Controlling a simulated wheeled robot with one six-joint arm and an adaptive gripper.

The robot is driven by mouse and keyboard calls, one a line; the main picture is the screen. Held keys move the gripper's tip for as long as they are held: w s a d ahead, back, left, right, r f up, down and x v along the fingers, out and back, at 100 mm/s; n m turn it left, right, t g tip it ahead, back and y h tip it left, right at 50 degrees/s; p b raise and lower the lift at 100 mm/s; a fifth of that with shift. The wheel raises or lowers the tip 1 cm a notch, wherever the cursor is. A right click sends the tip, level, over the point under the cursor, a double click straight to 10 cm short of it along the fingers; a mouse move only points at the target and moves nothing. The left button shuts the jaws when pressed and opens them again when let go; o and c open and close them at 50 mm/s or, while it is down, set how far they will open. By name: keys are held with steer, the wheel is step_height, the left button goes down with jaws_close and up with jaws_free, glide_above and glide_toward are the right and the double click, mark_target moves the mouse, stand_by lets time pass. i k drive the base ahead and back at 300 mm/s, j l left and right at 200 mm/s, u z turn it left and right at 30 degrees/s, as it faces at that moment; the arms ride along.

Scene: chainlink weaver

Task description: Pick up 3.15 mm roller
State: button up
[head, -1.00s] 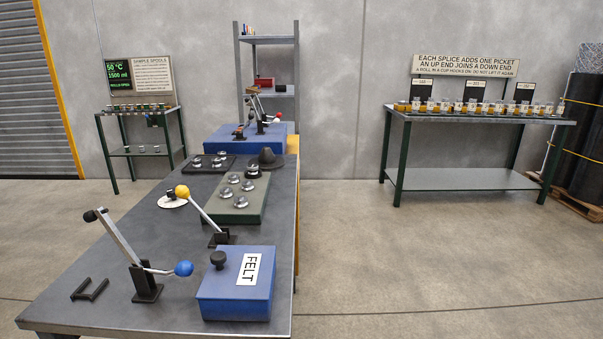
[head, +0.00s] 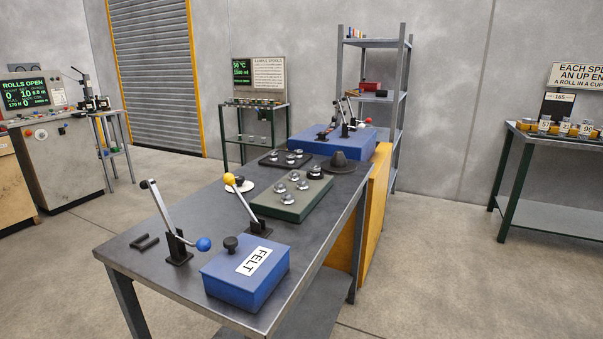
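Several small round silver pieces (head: 294,176) stand on a green block-like tray (head: 300,213) on the grey workbench (head: 150,265). More silver pieces (head: 290,159) stand on a black tray (head: 264,163) behind it. No size marking is readable on any of them, so I cannot tell which, if any, is the 3.15 mm roller. My gripper is not in the head view.
A blue box marked FELT (head: 222,285) and two levers, blue-knobbed (head: 203,244) and yellow-knobbed (head: 229,179), stand on the bench's near half. A dark hat-shaped object (head: 340,163) lies behind the green tray. A console (head: 70,160) stands far left. Floor right of the bench is clear.

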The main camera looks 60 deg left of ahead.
mark_target(314, 170)
steer(key=i+u, duration=0.35)
steer(key=i+j+u, duration=0.1)
steer(key=u, duration=0.25)
steer(key=i+l+u, duration=0.15)
steer(key=i+u, duration=0.6)
steer(key=i+l+u, duration=0.15)
steer(key=i+u, duration=0.3)
steer(key=i+l+u, duration=0.25)
steer(key=u, duration=0.2)
steer(key=i+l+u, duration=0.7)
steer(key=l+u, duration=0.3)
steer(key=i+l+u, duration=0.25)
steer(key=k+l, duration=0.05)
steer(key=k, duration=0.05)
